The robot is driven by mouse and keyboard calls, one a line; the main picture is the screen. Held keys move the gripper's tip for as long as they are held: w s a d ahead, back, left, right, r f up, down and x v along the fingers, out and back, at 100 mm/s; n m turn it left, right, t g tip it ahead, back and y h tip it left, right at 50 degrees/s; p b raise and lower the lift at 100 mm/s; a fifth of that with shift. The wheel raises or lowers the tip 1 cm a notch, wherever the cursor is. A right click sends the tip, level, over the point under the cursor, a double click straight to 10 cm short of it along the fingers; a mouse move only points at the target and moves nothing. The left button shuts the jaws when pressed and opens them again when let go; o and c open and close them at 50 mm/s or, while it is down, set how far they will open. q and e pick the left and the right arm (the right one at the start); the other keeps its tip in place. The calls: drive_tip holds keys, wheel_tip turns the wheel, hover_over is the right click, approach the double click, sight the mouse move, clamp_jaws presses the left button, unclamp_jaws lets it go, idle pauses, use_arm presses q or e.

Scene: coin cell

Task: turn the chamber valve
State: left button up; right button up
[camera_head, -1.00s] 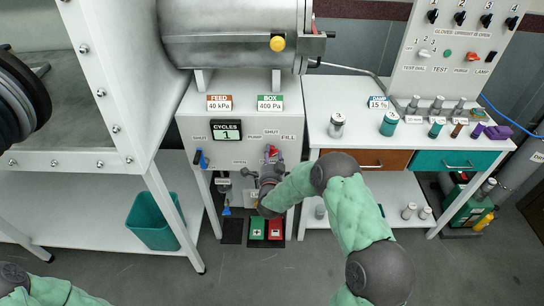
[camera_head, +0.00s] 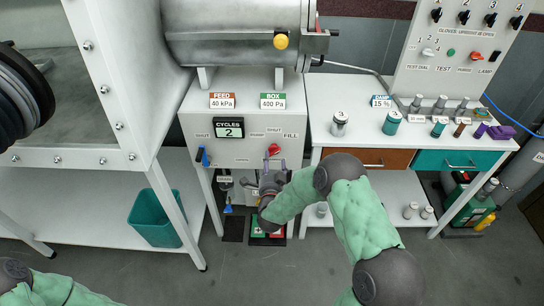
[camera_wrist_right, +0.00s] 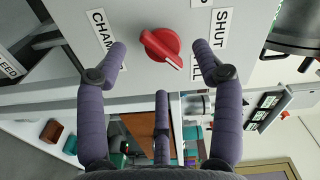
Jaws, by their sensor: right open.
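The chamber valve is a red knob (camera_head: 273,150) on the white front panel (camera_head: 240,152). It also shows in the right wrist view (camera_wrist_right: 160,47), with its white pointer mark toward the partly hidden FILL label. The SHUT label (camera_wrist_right: 222,28) shows beside it. My right gripper (camera_head: 271,178) is open and empty, just below and in front of the knob in the head view. In the wrist view its spread fingers (camera_wrist_right: 160,75) stand around the line to the knob, with the knob beyond the tips. My left arm shows at the bottom left corner; its gripper is out of view.
A blue-handled valve (camera_head: 202,157) is on the panel's left side. The cycles display (camera_head: 229,128) reads 2. A bench (camera_head: 350,98) with several vials stands to the right. A teal bin (camera_head: 154,218) is at lower left.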

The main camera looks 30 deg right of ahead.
drive_tip(key=v, duration=0.7)
drive_tip(key=shift+w, duration=0.1)
drive_tip(key=s+a+f+n+g+y+p, duration=0.4)
drive_tip(key=a+f+n+g+y, duration=0.2)
drive_tip(key=a+f+n+y, duration=0.45)
drive_tip(key=s+a+f+n+g+y+p, duration=0.1)
drive_tip(key=s+a+f+n+g, duration=0.1)
drive_tip(key=s, duration=0.4)
drive_tip(key=s+a+f+n+g+p, duration=0.1)
drive_tip(key=s+a+f+n+g, duration=0.1)
drive_tip(key=s, duration=0.5)
drive_tip(key=s+a+f+n+g+y+p, duration=0.1)
drive_tip(key=s+a+f+n+g, duration=0.1)
drive_tip(key=s+a+f+g, duration=0.2)
drive_tip(key=s+a+g, duration=0.1)
drive_tip(key=s+a, duration=0.2)
drive_tip(key=shift+a+f+y, duration=0.15)
drive_tip(key=shift+a+y, duration=0.1)
drive_tip(key=shift+y, duration=0.1)
drive_tip(key=shift+n, duration=0.25)
idle(0.6)
